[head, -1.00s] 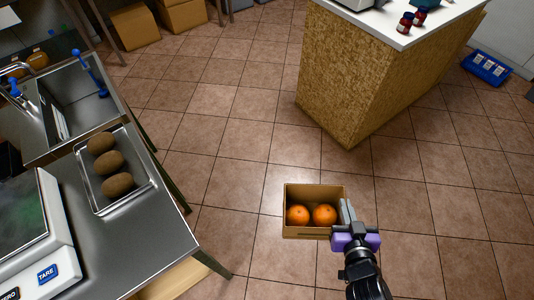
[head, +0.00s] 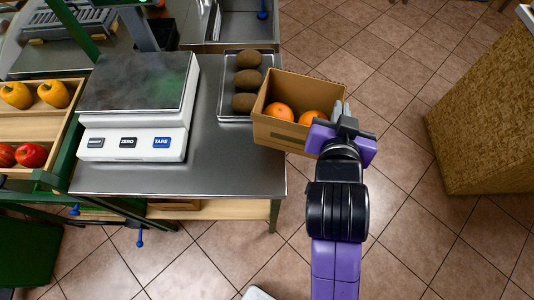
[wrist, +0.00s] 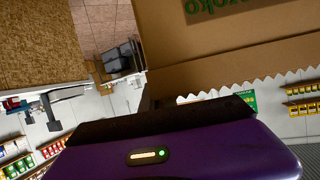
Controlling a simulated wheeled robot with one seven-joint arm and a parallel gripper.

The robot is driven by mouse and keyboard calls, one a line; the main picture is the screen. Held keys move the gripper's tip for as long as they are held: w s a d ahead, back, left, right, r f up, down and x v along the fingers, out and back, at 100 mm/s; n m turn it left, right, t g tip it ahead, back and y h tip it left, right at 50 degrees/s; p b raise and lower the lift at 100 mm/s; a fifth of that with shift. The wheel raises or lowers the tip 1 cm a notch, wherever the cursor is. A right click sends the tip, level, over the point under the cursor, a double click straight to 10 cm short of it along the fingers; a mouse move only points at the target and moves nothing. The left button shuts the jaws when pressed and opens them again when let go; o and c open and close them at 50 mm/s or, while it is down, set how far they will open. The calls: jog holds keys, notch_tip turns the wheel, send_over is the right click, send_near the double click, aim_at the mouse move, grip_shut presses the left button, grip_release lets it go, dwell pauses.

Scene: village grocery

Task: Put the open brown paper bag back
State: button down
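The open brown paper bag (head: 282,136), box-shaped with its top open, holds two oranges. It appears upright, at the right edge of the steel counter (head: 235,172); I cannot tell whether it touches the counter. My gripper (head: 338,112) is at its right wall and appears shut on that wall. In the wrist view the bag (wrist: 225,50) fills the upper right, with green lettering on its side; the fingertips are hidden there.
A metal tray (head: 233,118) with three brown oval fruits lies just left of the bag. A white scale (head: 135,140) stands further left, beside crates of peppers and apples (head: 32,155). Open tiled floor lies to the right, before a wood-chip counter (head: 480,120).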

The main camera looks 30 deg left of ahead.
aim_at(277, 142)
jog(key=s+a+r+n+g+y, duration=0.1)
jog(key=s+a+r+n+y, duration=0.15)
jog(key=a+r, duration=0.3)
jog(key=s+a+r+n+y, duration=0.1)
jog(key=s+a+r, duration=0.3)
jog(key=a+r, duration=0.15)
jog(key=f, duration=0.6)
jog(key=f+b, duration=0.1)
jog(key=f, duration=1.2)
jog(key=shift+s+d+f, duration=0.2)
jog(key=shift+s, duration=0.05)
jog(key=shift+f+b, duration=0.15)
jog(key=shift+b, duration=0.15)
jog(key=c, duration=1.7)
grip_release()
